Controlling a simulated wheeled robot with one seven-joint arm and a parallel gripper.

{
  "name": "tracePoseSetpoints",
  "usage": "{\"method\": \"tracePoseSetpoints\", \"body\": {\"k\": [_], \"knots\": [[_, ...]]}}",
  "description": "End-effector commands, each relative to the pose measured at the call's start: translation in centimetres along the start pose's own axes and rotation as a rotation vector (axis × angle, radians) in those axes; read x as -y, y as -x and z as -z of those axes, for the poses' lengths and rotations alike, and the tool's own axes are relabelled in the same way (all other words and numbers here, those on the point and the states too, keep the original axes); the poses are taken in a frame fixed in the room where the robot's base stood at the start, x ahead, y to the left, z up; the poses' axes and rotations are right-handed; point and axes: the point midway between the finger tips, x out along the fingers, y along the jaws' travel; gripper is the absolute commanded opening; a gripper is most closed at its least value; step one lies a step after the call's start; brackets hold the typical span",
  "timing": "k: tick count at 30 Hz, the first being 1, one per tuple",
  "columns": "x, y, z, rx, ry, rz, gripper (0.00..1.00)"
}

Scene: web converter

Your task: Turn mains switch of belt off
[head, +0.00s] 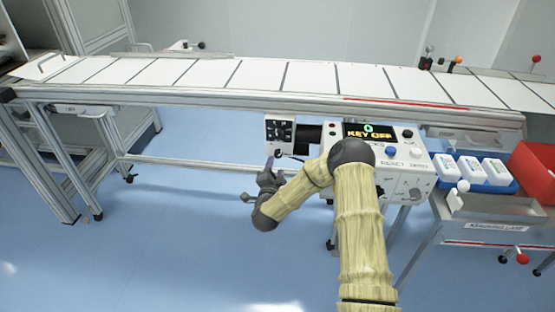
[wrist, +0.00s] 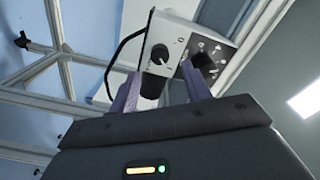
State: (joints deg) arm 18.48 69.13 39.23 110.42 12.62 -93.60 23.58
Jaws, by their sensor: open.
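A small switch box (head: 279,120) hangs under the belt conveyor (head: 200,75), left of the control panel. My gripper (head: 271,161) is just below the box in the head view. In the wrist view my gripper (wrist: 160,70) is open, with its two purple fingers pointing at the box. No label on the knob is readable.
The control panel (head: 400,150) has a display (head: 369,131) reading "0" and "KEY OFF", with several buttons. My arm passes in front of it. A blue tray (head: 443,180) with white bottles and a red bin (head: 534,170) stand at right. A black cable (wrist: 118,58) runs beside the box.

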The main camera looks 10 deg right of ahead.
Motion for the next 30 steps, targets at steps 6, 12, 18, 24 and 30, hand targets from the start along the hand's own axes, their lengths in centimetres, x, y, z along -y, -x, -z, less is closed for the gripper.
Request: {"method": "tracePoseSetpoints", "body": {"k": [6,12,18,24,30], "knots": [[-0.2,-3.8,0.0,-0.003,-0.001,0.0,0.48],[-0.1,-6.0,0.0,-0.002,0.0,0.0,0.48],[0.0,-6.5,0.0,0.001,0.001,-0.001,0.48],[0.0,-6.4,0.0,0.001,0.001,-0.001,0.4],[0.0,-6.4,0.0,0.001,0.001,-0.001,0.03]]}}
